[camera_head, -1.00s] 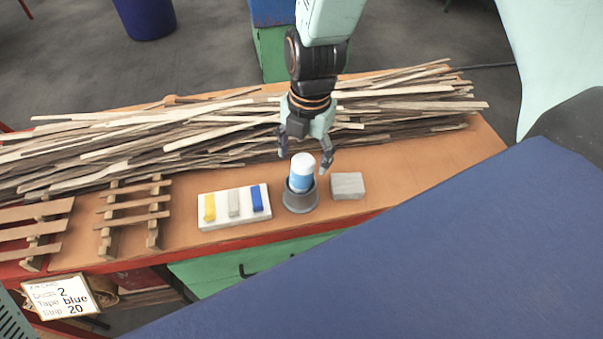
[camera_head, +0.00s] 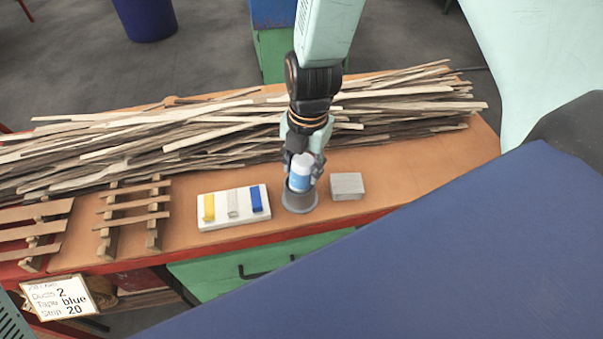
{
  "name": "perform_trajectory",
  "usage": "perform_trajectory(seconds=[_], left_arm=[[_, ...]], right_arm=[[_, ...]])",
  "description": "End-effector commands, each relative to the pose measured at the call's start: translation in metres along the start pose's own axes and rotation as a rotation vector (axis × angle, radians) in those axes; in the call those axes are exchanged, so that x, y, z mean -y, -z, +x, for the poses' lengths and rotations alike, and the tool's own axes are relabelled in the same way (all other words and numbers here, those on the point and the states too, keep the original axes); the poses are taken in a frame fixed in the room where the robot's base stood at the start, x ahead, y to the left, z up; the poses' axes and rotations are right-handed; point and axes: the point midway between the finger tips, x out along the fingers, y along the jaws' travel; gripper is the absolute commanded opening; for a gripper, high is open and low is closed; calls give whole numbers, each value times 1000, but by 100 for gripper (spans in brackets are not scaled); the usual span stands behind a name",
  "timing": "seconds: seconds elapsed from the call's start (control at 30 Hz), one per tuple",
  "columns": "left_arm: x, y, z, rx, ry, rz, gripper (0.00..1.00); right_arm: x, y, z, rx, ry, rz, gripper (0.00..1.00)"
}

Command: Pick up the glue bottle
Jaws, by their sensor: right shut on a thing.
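The glue bottle (camera_head: 300,177) is blue with a white top and stands upright in a dark grey round holder (camera_head: 300,202) on the orange bench. My right gripper (camera_head: 302,167) is shut on the bottle's upper part, coming from above and behind it. The bottle's lower end is hidden inside the holder. My left gripper is not in view.
A white tray (camera_head: 221,220) with yellow, white and blue blocks stands left of the holder. A grey block (camera_head: 347,184) is close on the right. A long pile of wooden strips (camera_head: 180,143) lies behind. Wooden racks (camera_head: 130,219) stand at left. The bench's right end is clear.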

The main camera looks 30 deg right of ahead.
Motion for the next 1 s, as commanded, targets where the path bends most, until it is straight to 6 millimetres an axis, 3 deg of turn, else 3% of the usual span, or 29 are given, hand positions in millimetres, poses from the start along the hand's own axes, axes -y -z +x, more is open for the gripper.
perform_trajectory(seconds=[0.27, 0.57, 1.0], left_arm=[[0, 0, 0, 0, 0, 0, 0], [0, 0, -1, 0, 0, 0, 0], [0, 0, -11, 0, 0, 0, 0]], right_arm=[[0, 0, 0, -1, 1, 0, 9], [-1, 0, -7, 0, -1, -1, 9], [-6, 0, -85, 2, -2, 0, 9]])
